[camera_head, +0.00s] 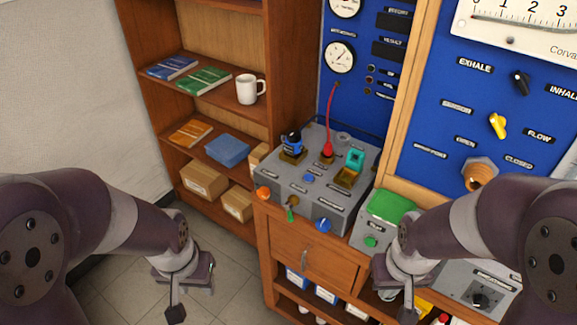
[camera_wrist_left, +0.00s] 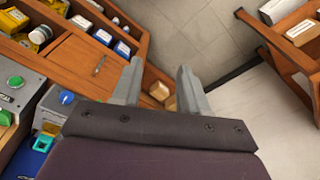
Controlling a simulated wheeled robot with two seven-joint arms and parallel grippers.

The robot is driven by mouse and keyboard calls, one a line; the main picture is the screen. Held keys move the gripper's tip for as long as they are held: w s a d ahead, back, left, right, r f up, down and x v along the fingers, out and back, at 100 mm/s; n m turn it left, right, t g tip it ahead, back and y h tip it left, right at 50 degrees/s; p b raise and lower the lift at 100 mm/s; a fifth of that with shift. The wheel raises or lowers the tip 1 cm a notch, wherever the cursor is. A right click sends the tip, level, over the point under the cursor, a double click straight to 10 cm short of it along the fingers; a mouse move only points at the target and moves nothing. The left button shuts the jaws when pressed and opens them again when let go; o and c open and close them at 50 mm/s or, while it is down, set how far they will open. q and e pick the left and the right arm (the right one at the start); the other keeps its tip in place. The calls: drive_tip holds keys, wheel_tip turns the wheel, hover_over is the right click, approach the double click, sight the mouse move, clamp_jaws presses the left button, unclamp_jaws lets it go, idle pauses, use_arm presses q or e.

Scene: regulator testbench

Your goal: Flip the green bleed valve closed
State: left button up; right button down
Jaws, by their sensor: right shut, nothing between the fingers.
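The green bleed valve (camera_head: 290,212) is a small green lever at the front edge of the grey regulator box (camera_head: 258,182), between an orange knob (camera_head: 263,193) and a blue knob (camera_head: 323,225). Its lever points downward in the head view. My left gripper (camera_head: 175,312) hangs left of and lower than the valve in the picture, well apart from it. The left wrist view shows its two fingers (camera_wrist_left: 159,68) spread with nothing between them. I cannot make out the valve in that view. My right gripper (camera_head: 408,303) is shut and empty, right of the valve, in front of the cabinet.
A wooden cabinet (camera_head: 290,250) carries the grey box. A red hose (camera_head: 329,130) rises from the box. A green-topped unit (camera_head: 390,207) stands to its right. A shelf with books, a white mug (camera_head: 246,90) and cartons stands behind left. Floor at lower left is clear.

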use_arm(q)
wheel_tip(320, 180, down, 12)
drive_tip(key=s+d+g+b, duration=0.1)
drive_tip(key=s+b, duration=0.1)
drive_tip(key=b, duration=0.6)
drive_tip(key=m+t+h+b, duration=0.2)
drive_tip(key=t+h+b, duration=0.65)
drive_tip(key=t, duration=0.75)
approach(289, 217)
drive_tip(key=shift+y, duration=0.85)
drive_tip(key=x, duration=0.2)
drive_tip(key=b+x, duration=0.1)
drive_tip(key=x, duration=0.5)
drive_tip(key=shift+w+d+r, duration=0.1)
drive_tip(key=shift+d+r, duration=0.1)
drive_tip(key=shift+d, duration=0.25)
